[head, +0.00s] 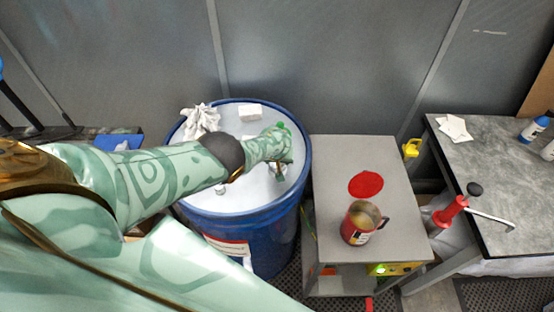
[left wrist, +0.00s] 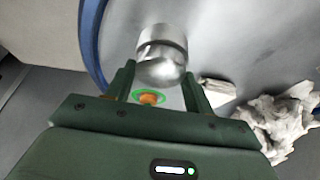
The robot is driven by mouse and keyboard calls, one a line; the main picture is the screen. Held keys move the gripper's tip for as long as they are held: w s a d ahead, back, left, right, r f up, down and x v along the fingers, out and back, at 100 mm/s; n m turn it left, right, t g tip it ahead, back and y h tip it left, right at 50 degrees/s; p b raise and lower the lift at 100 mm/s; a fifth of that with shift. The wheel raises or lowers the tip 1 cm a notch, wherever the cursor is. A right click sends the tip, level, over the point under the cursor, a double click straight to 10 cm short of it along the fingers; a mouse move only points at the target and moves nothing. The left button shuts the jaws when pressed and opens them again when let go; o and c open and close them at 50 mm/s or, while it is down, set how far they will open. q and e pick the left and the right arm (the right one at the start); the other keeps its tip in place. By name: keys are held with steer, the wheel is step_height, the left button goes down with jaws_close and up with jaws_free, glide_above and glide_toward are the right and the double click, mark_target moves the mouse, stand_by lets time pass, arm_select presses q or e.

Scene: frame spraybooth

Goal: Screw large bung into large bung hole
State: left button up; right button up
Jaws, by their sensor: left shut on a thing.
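The blue drum (head: 245,235) stands upright with a pale flat top. My left arm reaches over it, and my left gripper (head: 284,160) is low above the right part of the top. In the left wrist view my left gripper (left wrist: 160,82) is shut on a silvery round piece, the large bung (left wrist: 162,55), between its fingertips. An orange spot inside a green ring (left wrist: 150,98) shows between the fingers. I cannot tell whether the bung touches the drum top, and the large bung hole is not clearly visible. My right gripper is not in view.
A crumpled white cloth (head: 200,120) and a white block (head: 250,112) lie on the drum top. Right of the drum, a grey cabinet (head: 345,160) holds a red lid (head: 366,184) and a red can (head: 361,223). A grey bench (head: 500,165) stands further right.

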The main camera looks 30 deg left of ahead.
arm_select(q)
steer(key=m+h, duration=0.1)
steer(key=m, duration=0.2)
steer(key=shift+w+r+m+t, duration=0.1)
steer(key=shift+m+t, duration=0.2)
steer(key=shift+h, duration=0.3)
steer(key=m+h+b, duration=0.1)
steer(key=m, duration=0.2)
steer(key=shift+a+m, duration=0.1)
steer(key=shift+m, duration=0.3)
steer(key=shift+m+h, duration=0.3)
steer(key=shift+m, duration=0.1)
steer(key=shift+b, duration=0.3)
steer(key=shift+f+m+h+b, duration=0.25)
steer(key=shift+m+h+b, duration=0.15)
steer(key=shift+m+b, duration=0.6)
steer(key=shift+a+m+g+h+b, duration=0.1)
steer(key=shift+m+g+h+b, duration=0.3)
steer(key=shift+m, duration=0.7)
steer(key=shift+r, duration=0.2)
